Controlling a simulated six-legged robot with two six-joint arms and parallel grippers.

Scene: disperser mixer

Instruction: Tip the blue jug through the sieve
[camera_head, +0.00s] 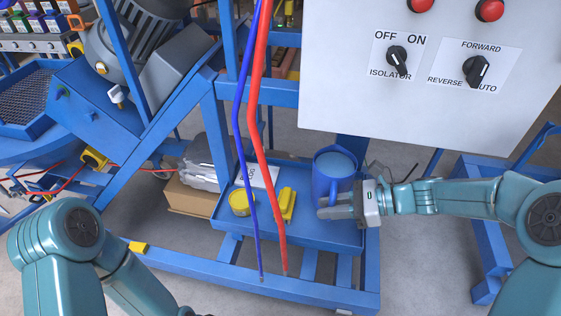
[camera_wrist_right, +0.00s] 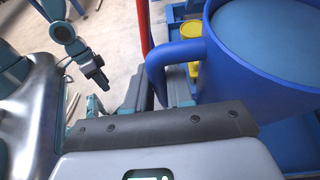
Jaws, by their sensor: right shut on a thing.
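The blue jug (camera_head: 318,184) stands upright on the blue shelf tray (camera_head: 338,236) below the white panel, full of blue liquid. My right gripper (camera_head: 338,208) comes from the right and is shut on the jug's handle. In the right wrist view the jug (camera_wrist_right: 262,88) fills the right side, and its handle (camera_wrist_right: 158,62) meets my right gripper's fingers (camera_wrist_right: 160,92). A mesh screen in a blue frame, likely the sieve (camera_head: 32,106), is at the far left. My left gripper is outside the head view; it shows small in the right wrist view (camera_wrist_right: 97,78), its jaws unclear.
A yellow tin (camera_head: 240,202) and a yellow object (camera_head: 287,204) share the tray with the jug. Red (camera_head: 265,130) and blue (camera_head: 240,130) bars cross in front. A grey motor housing (camera_head: 135,40) stands upper left.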

